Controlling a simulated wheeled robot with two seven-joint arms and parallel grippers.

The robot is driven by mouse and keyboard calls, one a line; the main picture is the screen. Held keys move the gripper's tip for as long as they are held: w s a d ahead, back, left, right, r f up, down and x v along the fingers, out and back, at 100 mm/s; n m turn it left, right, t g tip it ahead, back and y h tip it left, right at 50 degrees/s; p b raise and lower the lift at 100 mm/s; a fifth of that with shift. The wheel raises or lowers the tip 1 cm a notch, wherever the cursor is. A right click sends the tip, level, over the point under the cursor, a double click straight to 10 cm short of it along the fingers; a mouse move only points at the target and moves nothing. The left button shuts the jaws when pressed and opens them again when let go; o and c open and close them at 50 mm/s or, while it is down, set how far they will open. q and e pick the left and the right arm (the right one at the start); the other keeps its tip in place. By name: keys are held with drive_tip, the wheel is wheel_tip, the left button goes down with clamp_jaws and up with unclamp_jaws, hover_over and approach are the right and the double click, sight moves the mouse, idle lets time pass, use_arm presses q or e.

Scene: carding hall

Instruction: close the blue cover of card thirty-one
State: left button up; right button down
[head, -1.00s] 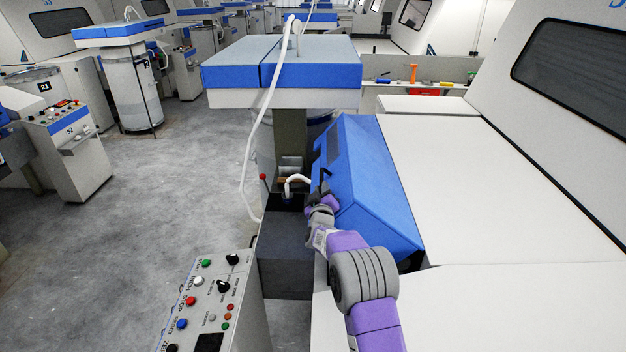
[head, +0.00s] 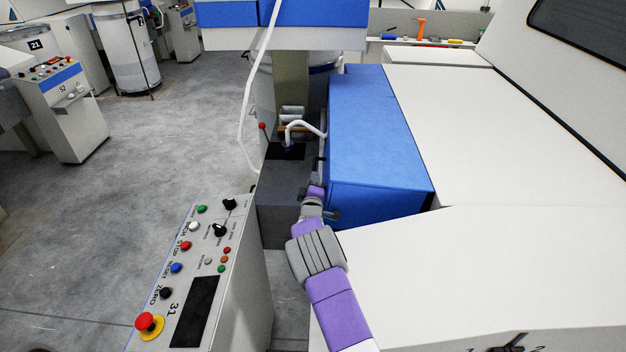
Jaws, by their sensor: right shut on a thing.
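The blue cover (head: 372,125) of card thirty-one lies right of centre. Its top looks nearly level, and its end face stands close to upright against the white housing. Whether the cover's lower edge touches the machine cannot be seen. My left gripper is not in view.
The control panel (head: 187,265) marked 31, with a red stop button (head: 149,322), stands left of my right arm. A bent white pipe (head: 300,124) and a grey box (head: 282,195) are close left of the gripper. Open floor (head: 100,220) lies to the left.

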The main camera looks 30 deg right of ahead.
drive_tip(key=shift+a, duration=0.1)
idle(0.3)
drive_tip(key=c, duration=1.1)
unclamp_jaws()
drive_tip(key=shift+w, duration=0.1)
wheel_tip(320, 180, up, 10)
drive_tip(key=shift+p, duration=0.4)
drive_tip(key=shift+s, duration=0.2)
